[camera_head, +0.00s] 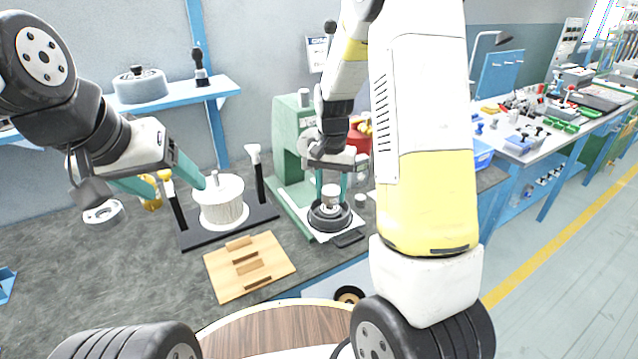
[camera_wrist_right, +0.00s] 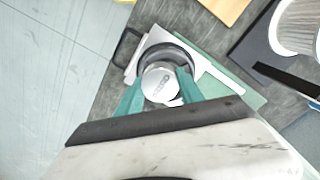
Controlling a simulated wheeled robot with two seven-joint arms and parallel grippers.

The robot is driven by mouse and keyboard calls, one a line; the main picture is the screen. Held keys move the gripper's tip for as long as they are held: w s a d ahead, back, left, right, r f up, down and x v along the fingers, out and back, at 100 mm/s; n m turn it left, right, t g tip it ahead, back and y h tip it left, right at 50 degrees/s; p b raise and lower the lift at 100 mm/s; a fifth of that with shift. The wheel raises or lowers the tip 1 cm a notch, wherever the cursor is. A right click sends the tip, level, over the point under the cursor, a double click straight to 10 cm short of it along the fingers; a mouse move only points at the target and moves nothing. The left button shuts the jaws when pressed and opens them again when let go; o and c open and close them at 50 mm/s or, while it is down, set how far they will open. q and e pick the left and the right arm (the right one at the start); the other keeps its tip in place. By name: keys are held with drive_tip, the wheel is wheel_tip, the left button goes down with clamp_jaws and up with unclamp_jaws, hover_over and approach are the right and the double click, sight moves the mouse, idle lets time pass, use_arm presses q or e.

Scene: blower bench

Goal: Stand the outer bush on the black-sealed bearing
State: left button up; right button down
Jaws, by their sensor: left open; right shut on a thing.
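My right gripper (camera_head: 332,182) is shut on a small silver cylinder, the outer bush (camera_head: 331,194), and holds it upright over the green press's plate. Its top face shows between the teal fingers in the right wrist view (camera_wrist_right: 158,83). Below the bush is a black ring-shaped part (camera_head: 329,219), probably the black-sealed bearing or its holder. The bush appears over its middle. I cannot tell whether they touch. My left gripper (camera_head: 180,187) is open, its teal fingers beside a white ribbed cylinder (camera_head: 222,206).
A green press (camera_head: 290,130) stands behind the plate (camera_head: 301,213). The ribbed cylinder stands on a black base (camera_head: 198,238) with two upright posts. A wooden block tray (camera_head: 222,283) lies in front. A silver ring part (camera_head: 103,212) lies at the left.

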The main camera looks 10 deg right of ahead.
sight(330, 198)
drive_tip(key=shift+w+d+f, duration=0.1)
drive_tip(key=shift+w+d, duration=0.1)
drive_tip(key=shift+w, duration=1)
drive_tip(key=shift+w+f, duration=0.2)
drive_tip(key=shift+w, duration=0.05)
drive_tip(key=shift+f, duration=1.6)
drive_tip(key=shift+f, duration=0.4)
drive_tip(key=c, duration=0.7)
unclamp_jaws()
drive_tip(key=shift+f, duration=0.1)
drive_tip(key=shift+c, duration=0.2)
